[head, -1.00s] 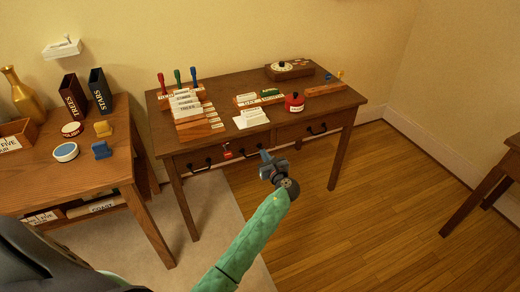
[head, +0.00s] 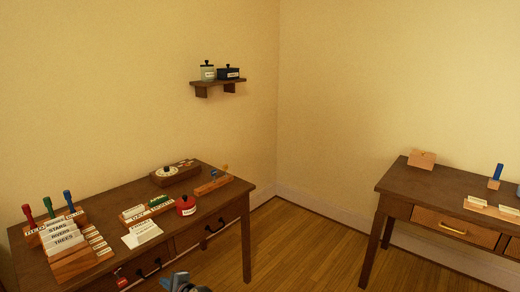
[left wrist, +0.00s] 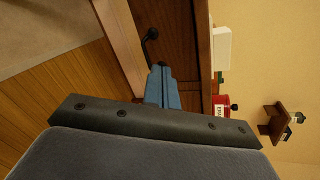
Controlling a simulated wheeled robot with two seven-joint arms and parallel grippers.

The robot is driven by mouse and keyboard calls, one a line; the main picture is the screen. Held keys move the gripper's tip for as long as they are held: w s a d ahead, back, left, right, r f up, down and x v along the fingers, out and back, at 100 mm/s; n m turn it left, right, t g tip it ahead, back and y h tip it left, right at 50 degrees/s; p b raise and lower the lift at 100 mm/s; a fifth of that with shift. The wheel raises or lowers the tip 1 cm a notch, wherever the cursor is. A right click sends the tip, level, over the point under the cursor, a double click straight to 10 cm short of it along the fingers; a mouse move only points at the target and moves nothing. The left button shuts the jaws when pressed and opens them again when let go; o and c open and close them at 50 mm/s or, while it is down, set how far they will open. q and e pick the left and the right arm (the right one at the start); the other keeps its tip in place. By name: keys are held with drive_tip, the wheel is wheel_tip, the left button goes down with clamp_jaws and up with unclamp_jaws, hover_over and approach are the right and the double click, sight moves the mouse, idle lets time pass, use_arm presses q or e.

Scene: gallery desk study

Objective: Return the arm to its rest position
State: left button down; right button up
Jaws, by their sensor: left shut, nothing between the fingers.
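My left gripper (head: 180,282) shows at the bottom edge of the head view, in front of the drawers of the middle desk (head: 222,188). Most of its arm is out of view. In the left wrist view its blue fingers (left wrist: 162,88) are together with nothing between them. They point toward the desk front, near a dark drawer handle (left wrist: 150,35); the exact gap cannot be told. My right gripper is in neither view.
The desk holds a card rack (head: 65,240), stamps, a white card (head: 142,233), a red pot (head: 186,206) and a wooden box (head: 175,173). A wall shelf (head: 218,84) bears two jars. Another desk (head: 430,190) stands right, with open floor (head: 310,250) between.

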use_arm(q)
drive_tip(key=s+d+r+n+g+h+p, duration=0.1)
drive_tip(key=s+d+r+n+h, duration=0.1)
drive_tip(key=s+d+n+h, duration=0.55)
drive_tip(key=s+d+r+n+g+h+p, duration=0.1)
drive_tip(key=s+d+r+n+h, duration=0.2)
drive_tip(key=s+d, duration=0.55)
drive_tip(key=s+d+f+g+h+p, duration=0.1)
drive_tip(key=s+f+g, duration=0.1)
drive_tip(key=s, duration=1.2)
drive_tip(key=s+d+f+g+h+p, duration=0.2)
drive_tip(key=s+f, duration=0.2)
drive_tip(key=s, duration=1)
drive_tip(key=shift+s+p, duration=0.3)
drive_tip(key=shift+s, duration=0.1)
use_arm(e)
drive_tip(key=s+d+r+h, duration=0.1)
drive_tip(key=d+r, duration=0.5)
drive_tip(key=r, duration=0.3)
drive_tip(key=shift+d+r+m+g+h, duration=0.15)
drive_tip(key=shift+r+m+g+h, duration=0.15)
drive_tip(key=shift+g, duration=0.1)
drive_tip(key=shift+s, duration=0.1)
